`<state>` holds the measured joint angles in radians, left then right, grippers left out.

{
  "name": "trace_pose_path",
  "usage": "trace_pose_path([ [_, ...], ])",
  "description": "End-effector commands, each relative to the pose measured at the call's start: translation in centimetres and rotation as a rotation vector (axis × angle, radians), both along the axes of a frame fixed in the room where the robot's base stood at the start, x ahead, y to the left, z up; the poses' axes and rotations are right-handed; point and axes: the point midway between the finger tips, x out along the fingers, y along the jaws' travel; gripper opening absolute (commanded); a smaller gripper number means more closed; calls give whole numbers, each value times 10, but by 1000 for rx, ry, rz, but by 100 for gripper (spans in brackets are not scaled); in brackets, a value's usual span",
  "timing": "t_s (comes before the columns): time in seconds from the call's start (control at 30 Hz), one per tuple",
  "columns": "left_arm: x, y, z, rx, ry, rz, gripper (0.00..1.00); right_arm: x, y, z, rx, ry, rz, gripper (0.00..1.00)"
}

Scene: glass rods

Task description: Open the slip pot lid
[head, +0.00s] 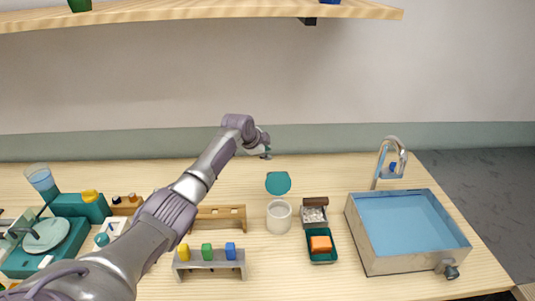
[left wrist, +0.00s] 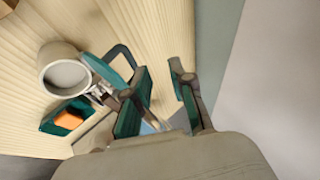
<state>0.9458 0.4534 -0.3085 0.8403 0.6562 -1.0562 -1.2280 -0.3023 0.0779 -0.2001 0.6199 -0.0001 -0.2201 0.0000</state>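The slip pot (head: 279,218) is a white cup standing on the table, with its round mouth uncovered. Its teal lid (head: 278,183) stands up behind the rim, tilted back. In the left wrist view the pot (left wrist: 48,82) shows its open mouth, and the lid (left wrist: 104,70) stands beside the rim on the gripper's side. My left gripper (head: 265,153) is beyond and above the lid, near the back of the table. In the left wrist view its fingers (left wrist: 160,102) are apart with nothing between them. My right gripper is not in view.
Right of the pot are a small tray of pale pieces (head: 314,222), a green tray with an orange sponge (head: 321,256) and a sink (head: 408,264) with a tap. A grey rack (head: 210,265) with coloured blocks stands front left. A shelf (head: 200,10) hangs above.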

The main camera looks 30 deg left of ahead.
Motion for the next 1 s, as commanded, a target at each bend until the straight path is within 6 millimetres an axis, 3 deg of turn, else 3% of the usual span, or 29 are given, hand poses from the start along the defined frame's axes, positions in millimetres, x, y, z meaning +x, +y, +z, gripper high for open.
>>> trace_pose_path([
  [1.0,-11,23,60,-2,6,-1,23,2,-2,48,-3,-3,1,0],
])
